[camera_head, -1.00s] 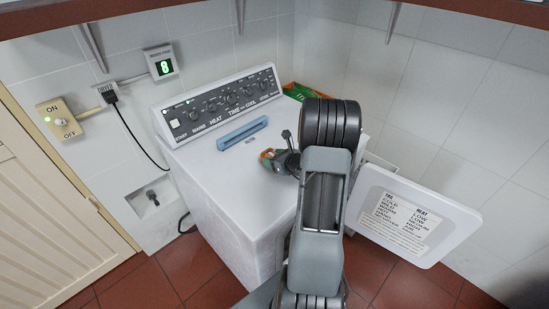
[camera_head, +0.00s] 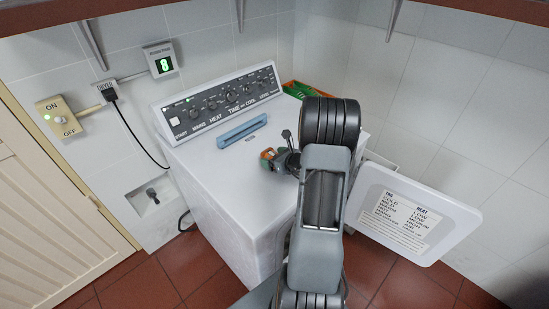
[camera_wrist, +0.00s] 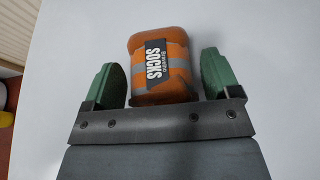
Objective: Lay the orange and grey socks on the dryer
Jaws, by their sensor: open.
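The orange and grey socks are a rolled bundle (camera_wrist: 160,62) with a black "SOCKS" label. They appear to rest on the white top of the dryer (camera_head: 215,165), and in the head view they show as a small orange patch (camera_head: 267,154). My gripper (camera_head: 279,159) is low over the dryer top. In the wrist view its two green fingers stand either side of the bundle, with a gap visible on both sides. It is open and holds nothing. My arm hides the right part of the dryer top in the head view.
A blue bar-shaped piece (camera_head: 242,132) lies by the control panel (camera_head: 225,102). A green and orange container (camera_head: 302,90) is behind my arm. The dryer's door (camera_head: 410,213) hangs open at right. Shelf brackets (camera_head: 393,20) hang above. The left of the dryer top is clear.

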